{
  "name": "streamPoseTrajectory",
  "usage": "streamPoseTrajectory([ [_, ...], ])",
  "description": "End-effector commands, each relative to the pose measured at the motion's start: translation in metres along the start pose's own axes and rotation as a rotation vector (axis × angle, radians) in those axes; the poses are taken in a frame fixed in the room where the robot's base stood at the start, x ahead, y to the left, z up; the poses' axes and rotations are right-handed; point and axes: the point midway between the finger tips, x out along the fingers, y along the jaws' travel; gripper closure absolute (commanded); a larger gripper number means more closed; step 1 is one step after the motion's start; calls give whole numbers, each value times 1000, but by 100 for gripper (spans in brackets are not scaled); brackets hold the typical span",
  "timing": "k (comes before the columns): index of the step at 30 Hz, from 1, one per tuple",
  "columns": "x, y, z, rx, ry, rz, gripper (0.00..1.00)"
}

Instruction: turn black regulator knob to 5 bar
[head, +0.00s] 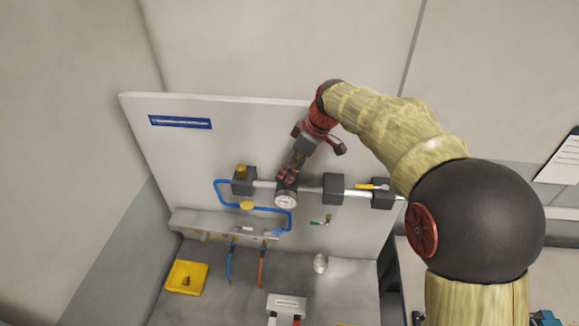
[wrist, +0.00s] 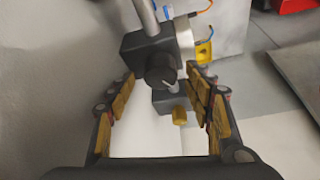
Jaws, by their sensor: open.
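The black regulator knob (wrist: 160,70) shows in the wrist view on the front of a dark regulator body (wrist: 134,44). It has a small pale mark. A round gauge (head: 286,199) with a white dial sits on the regulator in the head view, too small to read. In the wrist view it is edge-on. My gripper (wrist: 162,78) is open, its fingertips apart to the left and right of the knob. I cannot tell whether they touch it. In the head view my gripper (head: 288,172) is just above the gauge and hides the knob.
A pipe (head: 310,189) runs across the upright panel (head: 160,165) with dark blocks and a yellow-handled valve (head: 371,187). A blue tube (head: 217,192) loops at left. Below are a yellow tray (head: 177,285), hanging hoses (head: 262,268) and a silver cup (head: 320,263).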

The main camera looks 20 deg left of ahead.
Motion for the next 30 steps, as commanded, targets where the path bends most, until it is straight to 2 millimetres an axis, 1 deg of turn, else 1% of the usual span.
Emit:
streamPoseTrajectory([
  [5, 9, 0, 0, 0, 0, 1, 48],
  [13, 11, 0, 0, 0, 0, 2, 49],
  [30, 10, 0, 0, 0, 0, 2, 81],
])
